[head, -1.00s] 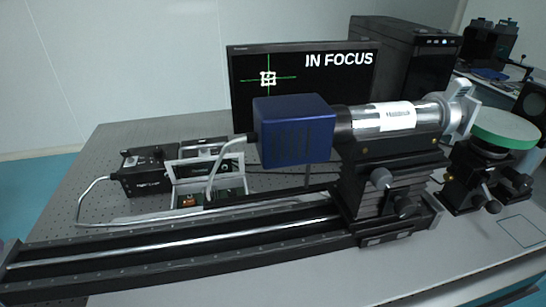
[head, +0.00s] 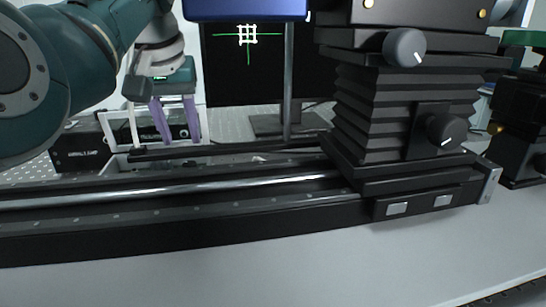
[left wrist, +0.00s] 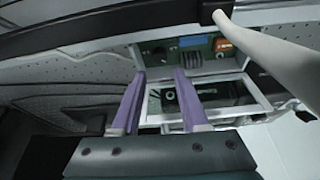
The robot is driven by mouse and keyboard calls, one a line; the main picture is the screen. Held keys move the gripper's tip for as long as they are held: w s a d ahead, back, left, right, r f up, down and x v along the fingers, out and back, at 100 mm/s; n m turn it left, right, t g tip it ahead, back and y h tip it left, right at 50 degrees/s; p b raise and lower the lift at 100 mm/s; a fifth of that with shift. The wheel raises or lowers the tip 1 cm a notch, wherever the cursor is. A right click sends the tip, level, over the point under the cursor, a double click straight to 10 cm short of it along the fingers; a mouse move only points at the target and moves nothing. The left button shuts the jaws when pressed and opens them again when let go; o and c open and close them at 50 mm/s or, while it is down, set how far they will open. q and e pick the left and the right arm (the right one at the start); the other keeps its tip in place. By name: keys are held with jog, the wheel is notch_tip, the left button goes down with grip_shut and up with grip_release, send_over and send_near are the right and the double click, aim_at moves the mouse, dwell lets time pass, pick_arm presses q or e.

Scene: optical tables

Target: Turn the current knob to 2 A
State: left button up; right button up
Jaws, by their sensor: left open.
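My left gripper (head: 180,138) is open, with two purple fingers pointing down in front of a white-framed unit (head: 112,122) behind the rail. The fingers partly hide the unit's dark face. A small round knob (head: 184,133) shows between them. In the left wrist view the open fingertips (left wrist: 160,74) lie over the unit (left wrist: 250,86). A dark round knob (left wrist: 158,53) on a green panel (left wrist: 196,48) shows just beyond the tips, and nothing is between the fingers. I cannot read any knob's setting or tell which is the current knob. My right gripper is not in view.
A long black rail (head: 250,205) crosses in front of the unit. A monitor (head: 225,75) stands behind. A pale cable (left wrist: 265,45) passes close right of the fingers.

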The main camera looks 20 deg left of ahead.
aim_at(189, 163)
pick_arm(q)
jog(key=b+x, duration=0.2)
jog(key=x, duration=0.5)
grip_shut()
dwell(0.3)
